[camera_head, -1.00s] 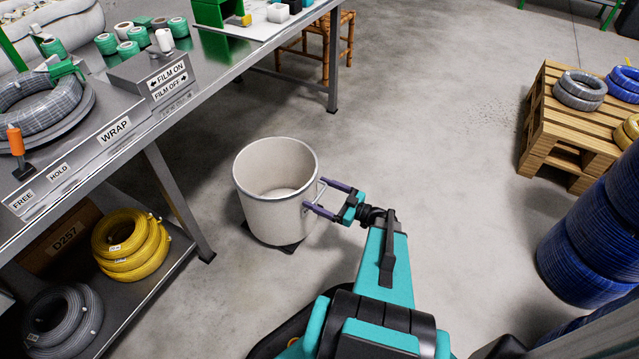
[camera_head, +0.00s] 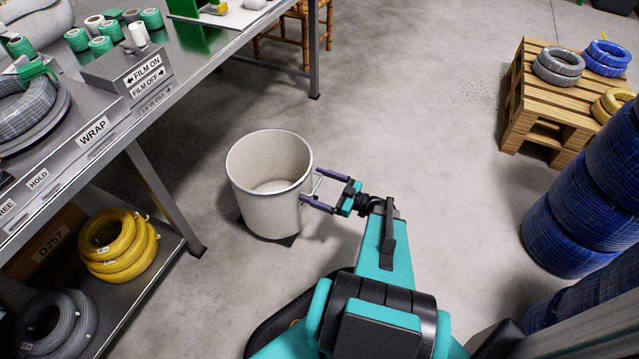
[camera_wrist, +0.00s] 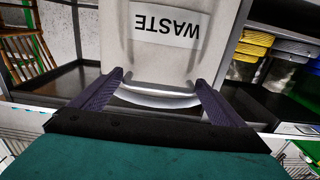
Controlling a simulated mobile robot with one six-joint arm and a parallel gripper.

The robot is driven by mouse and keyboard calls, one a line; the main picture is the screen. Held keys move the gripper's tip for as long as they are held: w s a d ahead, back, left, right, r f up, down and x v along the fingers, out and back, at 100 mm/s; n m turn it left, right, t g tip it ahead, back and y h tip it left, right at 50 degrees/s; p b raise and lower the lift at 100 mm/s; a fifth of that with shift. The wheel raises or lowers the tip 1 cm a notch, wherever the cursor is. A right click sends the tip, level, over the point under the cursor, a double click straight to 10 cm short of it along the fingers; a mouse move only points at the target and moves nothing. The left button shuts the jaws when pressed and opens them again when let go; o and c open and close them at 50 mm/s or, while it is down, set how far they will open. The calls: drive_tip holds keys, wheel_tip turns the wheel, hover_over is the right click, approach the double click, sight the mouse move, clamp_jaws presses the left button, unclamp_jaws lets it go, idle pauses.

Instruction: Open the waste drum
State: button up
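The waste drum (camera_head: 252,208) is a pale cylinder on the floor beside the bench. Its top is open, I see into its interior, and no lid is on it. In the wrist view its WASTE label (camera_wrist: 166,28) shows upside down. My gripper (camera_head: 309,185) is at that side. Whether the fingertips touch the drum is unclear.
A metal bench (camera_head: 150,105) with a lower shelf of yellow and grey coils stands at left. Stacked blue coils (camera_head: 578,225) stand at right, near my arm. A wooden pallet stack (camera_head: 535,112) with coils is at back right. The floor between is clear.

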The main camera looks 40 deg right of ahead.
drive_tip(key=shift+s, duration=0.1)
drive_tip(key=p+v, duration=0.2)
drive_tip(key=v, duration=1.1)
drive_tip(key=shift+s+p, duration=0.3)
drive_tip(key=shift+p, duration=0.1)
drive_tip(key=shift+d, duration=0.15)
idle(0.4)
drive_tip(key=shift+s, duration=0.1)
